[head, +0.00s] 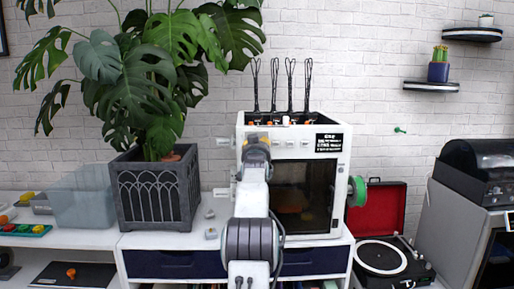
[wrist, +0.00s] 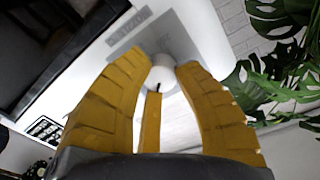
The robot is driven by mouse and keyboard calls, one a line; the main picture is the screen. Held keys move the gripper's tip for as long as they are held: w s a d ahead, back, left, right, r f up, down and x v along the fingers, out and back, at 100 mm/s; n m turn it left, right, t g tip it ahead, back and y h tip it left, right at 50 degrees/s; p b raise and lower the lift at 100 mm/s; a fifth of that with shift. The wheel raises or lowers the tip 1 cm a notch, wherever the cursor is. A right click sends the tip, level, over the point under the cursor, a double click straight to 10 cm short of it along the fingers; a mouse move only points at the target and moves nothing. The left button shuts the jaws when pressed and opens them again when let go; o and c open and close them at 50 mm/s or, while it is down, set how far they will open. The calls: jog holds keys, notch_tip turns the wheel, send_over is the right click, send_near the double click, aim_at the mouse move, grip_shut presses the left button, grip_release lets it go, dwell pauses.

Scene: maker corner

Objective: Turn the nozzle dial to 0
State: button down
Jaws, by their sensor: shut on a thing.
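A white 3D printer (head: 298,154) with a dark glass door stands on the white cabinet in the head view. My gripper (head: 257,142) is at the upper left of its front, and my arm hides that part. In the wrist view, the yellow fingers of my gripper (wrist: 161,72) are closed around a small white round dial (wrist: 162,76) on the printer's pale panel (wrist: 200,28). A dark mark shows at the dial's lower edge.
A large potted plant (head: 152,195) stands left of the printer, with a clear bin (head: 82,205) further left. Small grey parts (head: 210,233) lie on the cabinet. A green spool (head: 357,191) sticks out on the printer's right. A red-lidded record player (head: 380,258) is further right.

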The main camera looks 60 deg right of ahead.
jog(key=shift+w+r+n+b, duration=0.15)
jog(key=shift+n+b, duration=0.15)
jog(key=shift+n, duration=1.9)
jog(key=shift+a, duration=0.1)
jog(key=c, duration=1.4)
grip_release()
jog(key=o, duration=0.5)
jog(key=shift+f+v, duration=0.15)
jog(key=shift+v, duration=2.85)
jog(key=shift+f+v, duration=0.15)
jog(key=shift+v, duration=2.8)
jog(key=shift+o, duration=0.4)
